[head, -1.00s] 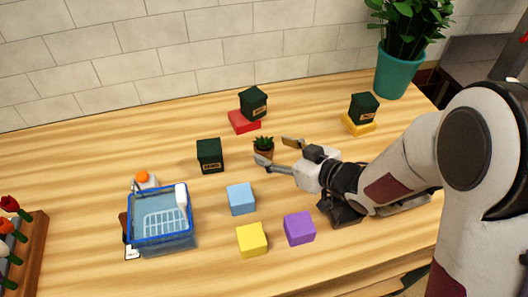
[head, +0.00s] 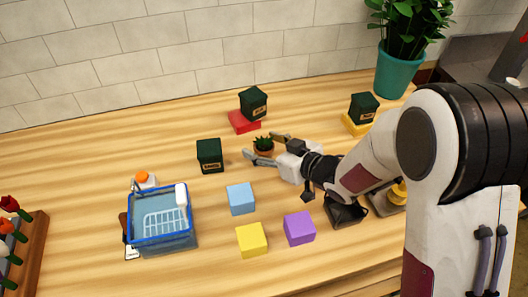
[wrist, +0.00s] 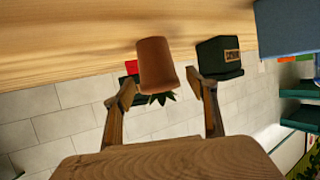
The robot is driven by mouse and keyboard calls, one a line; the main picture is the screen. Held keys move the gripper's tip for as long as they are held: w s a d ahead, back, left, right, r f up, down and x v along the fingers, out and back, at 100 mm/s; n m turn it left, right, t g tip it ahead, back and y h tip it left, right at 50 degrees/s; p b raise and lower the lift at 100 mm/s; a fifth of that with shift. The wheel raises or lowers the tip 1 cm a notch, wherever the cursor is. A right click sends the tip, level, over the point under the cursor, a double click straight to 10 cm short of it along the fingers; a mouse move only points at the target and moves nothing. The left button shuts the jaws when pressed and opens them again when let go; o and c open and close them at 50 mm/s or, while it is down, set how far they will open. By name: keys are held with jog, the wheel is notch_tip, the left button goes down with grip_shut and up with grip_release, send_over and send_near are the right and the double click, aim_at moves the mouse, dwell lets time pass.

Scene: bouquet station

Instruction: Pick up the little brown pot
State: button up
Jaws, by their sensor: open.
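The little brown pot (head: 263,153) with a small spiky green plant stands upright on the wooden table. It also shows in the wrist view (wrist: 157,62), upside down in the picture. My gripper (head: 260,146) is open, low over the table, with one finger on each side of the pot. In the wrist view my gripper (wrist: 160,80) has the pot's plant end between its fingertips, with a gap visible on the right. I cannot tell whether the left finger touches it.
A dark green box (head: 209,156) stands left of the pot. Another sits on a red block (head: 243,122) behind it, and a third on a yellow block (head: 357,123). Blue (head: 241,199), yellow (head: 251,240) and purple (head: 299,228) cubes lie in front. A blue basket (head: 168,243) is front left.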

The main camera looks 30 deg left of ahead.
jog(key=c, duration=1.5)
jog(key=shift+r, duration=0.15)
jog(key=shift+r, duration=4.9)
